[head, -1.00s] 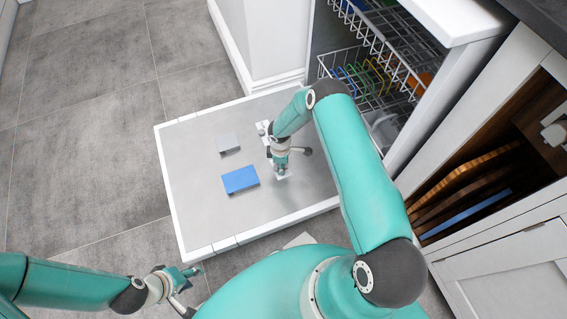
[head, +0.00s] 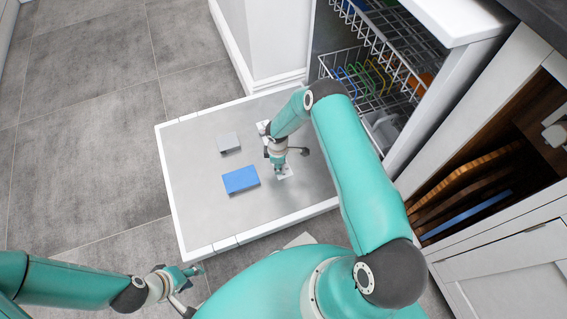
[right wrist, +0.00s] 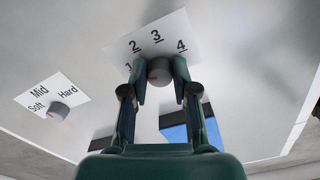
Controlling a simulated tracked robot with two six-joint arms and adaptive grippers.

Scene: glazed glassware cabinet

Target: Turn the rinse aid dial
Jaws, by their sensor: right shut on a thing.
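The rinse aid dial (right wrist: 160,71) is a round grey knob on a white plate (right wrist: 122,50) printed with 1, 2, 3 and 4. It sits on the inner face of the lowered dishwasher door (head: 205,215). My right gripper (right wrist: 159,74) is shut on this knob, one finger on each side. In the head view the right gripper (head: 279,174) stands over the plate and hides the knob. I cannot tell which number the knob points to. My left gripper (head: 190,281) is away from the door at the lower left; I cannot tell its opening.
A second grey knob (right wrist: 58,111), marked Soft, Mid and Hard, sits beside it on the door. A blue box (head: 240,180) and a small grey piece (head: 229,142) are on the door's left part. Wire racks (head: 350,70) are inside the dishwasher.

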